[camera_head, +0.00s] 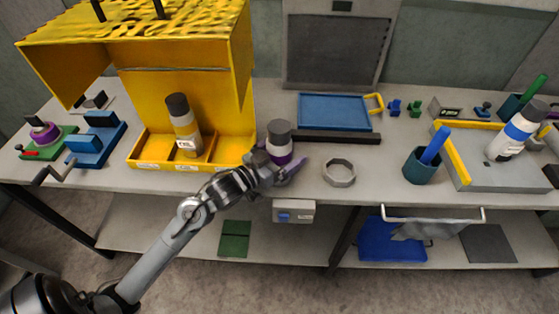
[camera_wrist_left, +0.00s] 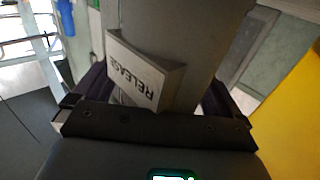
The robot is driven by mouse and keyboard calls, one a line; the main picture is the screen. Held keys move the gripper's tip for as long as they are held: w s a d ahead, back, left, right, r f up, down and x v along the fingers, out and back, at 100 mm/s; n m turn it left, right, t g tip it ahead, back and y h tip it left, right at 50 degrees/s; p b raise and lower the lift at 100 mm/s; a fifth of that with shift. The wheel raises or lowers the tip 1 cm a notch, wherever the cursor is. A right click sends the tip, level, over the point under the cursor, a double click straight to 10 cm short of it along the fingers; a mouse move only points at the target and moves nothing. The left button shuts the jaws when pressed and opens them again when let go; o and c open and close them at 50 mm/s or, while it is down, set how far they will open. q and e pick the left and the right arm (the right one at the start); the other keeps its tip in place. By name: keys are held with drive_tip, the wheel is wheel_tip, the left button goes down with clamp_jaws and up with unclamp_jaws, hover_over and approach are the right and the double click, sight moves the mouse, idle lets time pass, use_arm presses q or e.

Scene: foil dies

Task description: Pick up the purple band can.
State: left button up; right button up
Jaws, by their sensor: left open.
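The purple band can (camera_head: 280,141) stands upright on the bench, just right of the yellow booth. It has a dark grey cap, a white body and a purple band low down. My left gripper (camera_head: 279,165) is open at the bench's front edge, close in front of the can; one purplish finger shows to the can's lower right. I cannot tell whether the fingers touch it. In the left wrist view, dark fingers show on both sides of a grey surface and a box marked RELEASE (camera_wrist_left: 145,75); I cannot make out the can there. My right gripper is not in view.
The yellow booth (camera_head: 183,55) holds a yellow-band bottle (camera_head: 183,122). A grey ring (camera_head: 339,172) and a teal cup (camera_head: 420,166) lie to the right. A dark bar (camera_head: 335,137) and blue tray (camera_head: 334,111) are behind. A white box (camera_head: 294,211) hangs under the front edge.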

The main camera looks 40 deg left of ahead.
use_arm(q)
drive_tip(key=shift+w, duration=0.15)
drive_tip(key=shift+c, duration=0.4)
drive_tip(key=c, duration=1)
drive_tip(key=shift+r, duration=0.15)
wheel_tip(320, 180, up, 4)
drive_tip(key=shift+r+p, duration=0.15)
drive_tip(key=shift+p, duration=0.9)
drive_tip(key=s+d+r, duration=0.1)
drive_tip(key=d+r, duration=0.1)
drive_tip(key=d, duration=0.1)
drive_tip(key=d+r+p, duration=0.1)
drive_tip(key=d+r, duration=0.1)
drive_tip(key=d, duration=0.2)
drive_tip(key=s+d+r+p, duration=0.1)
drive_tip(key=d+r, duration=0.1)
drive_tip(key=d, duration=0.2)
drive_tip(key=shift+s+d+r, duration=0.2)
drive_tip(key=shift+s+r, duration=0.05)
drive_tip(key=shift+s, duration=0.1)
